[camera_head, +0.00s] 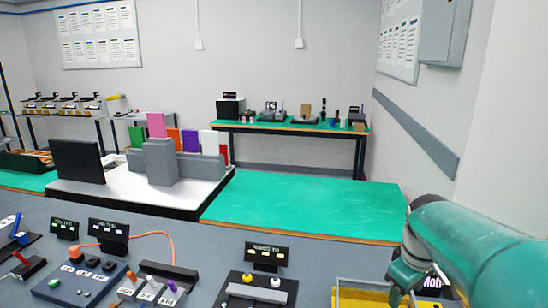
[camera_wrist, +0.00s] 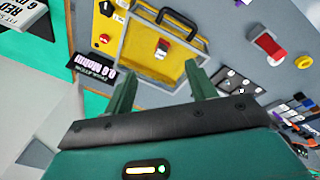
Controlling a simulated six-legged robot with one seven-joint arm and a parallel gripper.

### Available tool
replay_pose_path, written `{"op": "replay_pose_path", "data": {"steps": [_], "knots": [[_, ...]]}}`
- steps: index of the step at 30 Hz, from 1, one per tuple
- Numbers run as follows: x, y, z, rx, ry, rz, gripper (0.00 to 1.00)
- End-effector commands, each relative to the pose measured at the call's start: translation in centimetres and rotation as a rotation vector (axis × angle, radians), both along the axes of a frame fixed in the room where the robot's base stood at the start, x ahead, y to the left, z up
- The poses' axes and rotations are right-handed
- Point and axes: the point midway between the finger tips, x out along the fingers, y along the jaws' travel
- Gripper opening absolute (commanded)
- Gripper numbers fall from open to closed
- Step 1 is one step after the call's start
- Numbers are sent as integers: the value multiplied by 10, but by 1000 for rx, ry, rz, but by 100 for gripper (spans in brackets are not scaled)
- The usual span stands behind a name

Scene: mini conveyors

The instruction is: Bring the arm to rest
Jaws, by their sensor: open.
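My arm, a teal-green link, comes in at the right edge of the head view. My gripper (camera_head: 398,284) hangs at the lower right, in front of the counter's near right part. In the wrist view my gripper (camera_wrist: 158,90) shows two green fingers set wide apart with nothing between them. A yellow panel box (camera_wrist: 140,50) with a black handle (camera_wrist: 178,20) and a red switch lies beyond the fingertips. The same yellow box (camera_head: 360,299) shows partly at the bottom of the head view.
A grey counter holds a blue switch box (camera_head: 85,278), a lever panel (camera_head: 155,288) and a button panel (camera_head: 258,290). A bare green tabletop (camera_head: 310,205) lies behind it. A white platform (camera_head: 125,195) with grey blocks stands at the left. A back bench (camera_head: 290,127) carries small devices.

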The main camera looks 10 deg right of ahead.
Motion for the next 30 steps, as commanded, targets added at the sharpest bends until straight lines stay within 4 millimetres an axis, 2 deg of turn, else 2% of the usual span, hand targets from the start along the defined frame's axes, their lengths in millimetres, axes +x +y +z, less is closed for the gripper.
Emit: {"op": "replay_pose_path", "data": {"steps": [1, 6, 12, 15, 21, 30], "knots": [[-8, 22, 8, 0, -35, -21, 56], [-38, 80, 19, 35, -143, -125, 56], [-80, 135, 20, 125, -262, -241, 56], [-97, 152, 17, 176, -302, -291, 56], [-113, 167, 12, 231, -335, -339, 56], [-113, 167, 12, 232, -335, -344, 56]]}}
